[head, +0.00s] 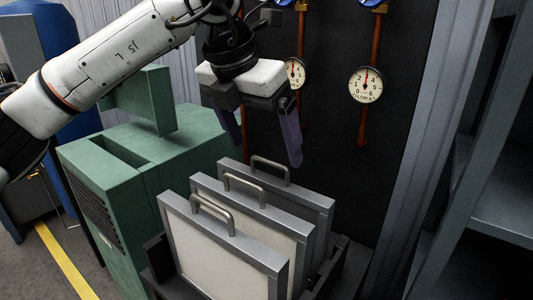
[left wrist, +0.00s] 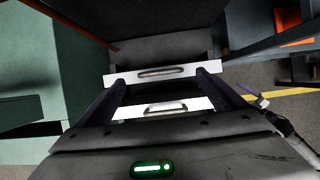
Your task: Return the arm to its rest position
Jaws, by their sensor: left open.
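My left arm (head: 115,62) comes in from the upper left of the head view, stretched out over a green machine. Its gripper (head: 264,150) is open and points down, with its two dark purple fingers apart. It is above the rear of a row of three framed panels with metal handles: the front panel (head: 222,252), the middle panel (head: 262,222) and the rear panel (head: 308,206). In the left wrist view the open fingers (left wrist: 160,88) have nothing between them, and panel tops with handles show below.
The green machine (head: 140,150) stands left of the panels, which sit in a dark rack (head: 158,265). Gauges (head: 367,85) and copper pipes are on the dark wall behind the gripper. A grey shelf (head: 502,215) is at the right. Yellow floor tape (head: 62,262) runs at lower left.

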